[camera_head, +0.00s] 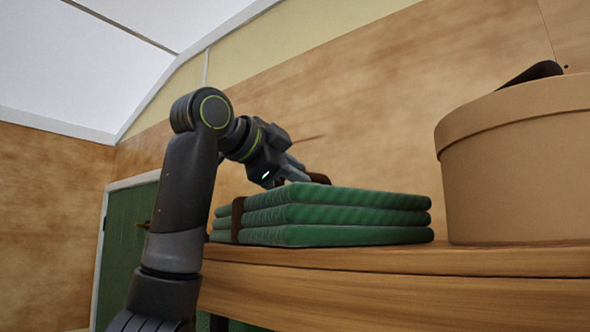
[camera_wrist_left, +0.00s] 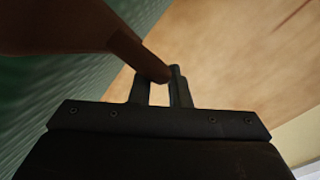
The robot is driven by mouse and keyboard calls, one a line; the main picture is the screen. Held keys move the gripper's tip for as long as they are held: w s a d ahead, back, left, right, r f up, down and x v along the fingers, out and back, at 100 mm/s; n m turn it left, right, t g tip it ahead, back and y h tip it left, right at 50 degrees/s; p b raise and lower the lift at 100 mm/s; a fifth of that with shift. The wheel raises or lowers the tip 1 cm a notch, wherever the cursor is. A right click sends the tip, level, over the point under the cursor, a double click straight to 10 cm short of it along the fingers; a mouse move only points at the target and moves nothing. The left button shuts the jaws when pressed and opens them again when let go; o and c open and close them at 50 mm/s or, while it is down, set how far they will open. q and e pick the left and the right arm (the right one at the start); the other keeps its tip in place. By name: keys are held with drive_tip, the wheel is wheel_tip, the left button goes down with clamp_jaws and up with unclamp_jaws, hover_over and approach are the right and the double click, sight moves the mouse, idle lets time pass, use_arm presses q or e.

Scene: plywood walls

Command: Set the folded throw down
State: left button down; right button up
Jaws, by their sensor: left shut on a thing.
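The folded throw (camera_head: 350,217) is green, in stacked layers with a brown strap around it. It appears to rest flat on the wooden surface in the head view; its far underside is hidden. My left gripper (camera_head: 302,174) is at the top of the throw, shut on the brown strap handle. In the left wrist view the brown handle (camera_wrist_left: 120,45) runs to the fingertips of my left gripper (camera_wrist_left: 165,80), and the throw's green cloth (camera_wrist_left: 60,100) shows at the left. My right gripper is not in view.
The wooden shelf (camera_head: 400,285) has a thick front edge. A large round tan box (camera_head: 515,170) with a lid stands just right of the throw, with a dark object (camera_head: 532,73) on top. A plywood wall rises behind. A green door (camera_head: 125,235) is at the left.

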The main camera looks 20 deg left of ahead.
use_arm(q)
drive_tip(key=shift+s+r, duration=0.15)
drive_tip(key=shift+s, duration=0.1)
drive_tip(key=shift+d+f, duration=0.1)
drive_tip(key=shift+f, duration=0.15)
drive_tip(key=c, duration=1.4)
unclamp_jaws()
drive_tip(key=shift+w, duration=0.1)
drive_tip(key=shift+o, duration=0.2)
